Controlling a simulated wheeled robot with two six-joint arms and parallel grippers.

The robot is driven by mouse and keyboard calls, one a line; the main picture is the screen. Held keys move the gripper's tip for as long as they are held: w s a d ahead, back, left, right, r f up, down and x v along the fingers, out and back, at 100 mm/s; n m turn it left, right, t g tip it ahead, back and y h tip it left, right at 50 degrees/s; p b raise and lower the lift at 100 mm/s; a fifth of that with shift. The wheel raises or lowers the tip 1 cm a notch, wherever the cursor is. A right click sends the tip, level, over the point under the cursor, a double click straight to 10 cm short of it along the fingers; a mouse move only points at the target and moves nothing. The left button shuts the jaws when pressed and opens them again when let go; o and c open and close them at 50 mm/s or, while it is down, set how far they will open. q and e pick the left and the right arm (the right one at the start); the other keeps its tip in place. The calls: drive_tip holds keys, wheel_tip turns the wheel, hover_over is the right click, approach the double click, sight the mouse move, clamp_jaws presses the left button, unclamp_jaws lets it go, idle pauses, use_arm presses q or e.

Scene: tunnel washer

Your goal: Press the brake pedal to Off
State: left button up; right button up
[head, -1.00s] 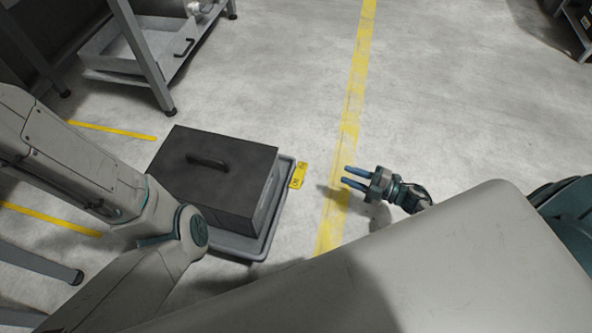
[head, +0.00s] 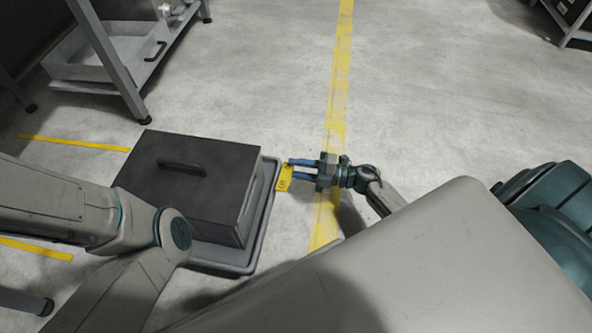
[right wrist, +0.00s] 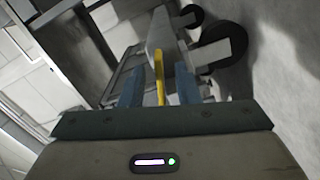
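The yellow brake pedal (head: 284,178) is a small flat tab with dark marks on it. It sticks out from the right side of the low grey cart (head: 262,225). My right gripper (head: 292,168) is at the pedal, its blue fingers pointing left with a gap between them. In the right wrist view the pedal (right wrist: 159,72) is seen edge-on, in line with the gap between the open fingers (right wrist: 159,85). I cannot tell whether they touch it. The pedal's markings are too small to read. My left arm crosses the lower left; its gripper is not in view.
A dark lidded box (head: 190,185) with a handle stands on the cart. Dark caster wheels (right wrist: 222,48) show under the cart. A metal frame with a tray (head: 105,55) stands at the upper left.

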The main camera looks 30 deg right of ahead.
drive_tip(key=shift+w+a, duration=0.2)
drive_tip(key=shift+a, duration=0.05)
clamp_jaws()
drive_tip(key=shift+r+n, duration=0.1)
drive_tip(key=shift+n, duration=0.2)
drive_tip(key=shift+d+r+n+p, duration=0.1)
drive_tip(key=shift+r+n+p, duration=0.35)
drive_tip(key=shift+n, duration=0.75)
drive_tip(key=shift+r+n, duration=0.35)
drive_tip(key=shift+n, duration=0.65)
drive_tip(key=shift+r+n, duration=0.3)
drive_tip(key=shift+n, duration=0.7)
unclamp_jaws()
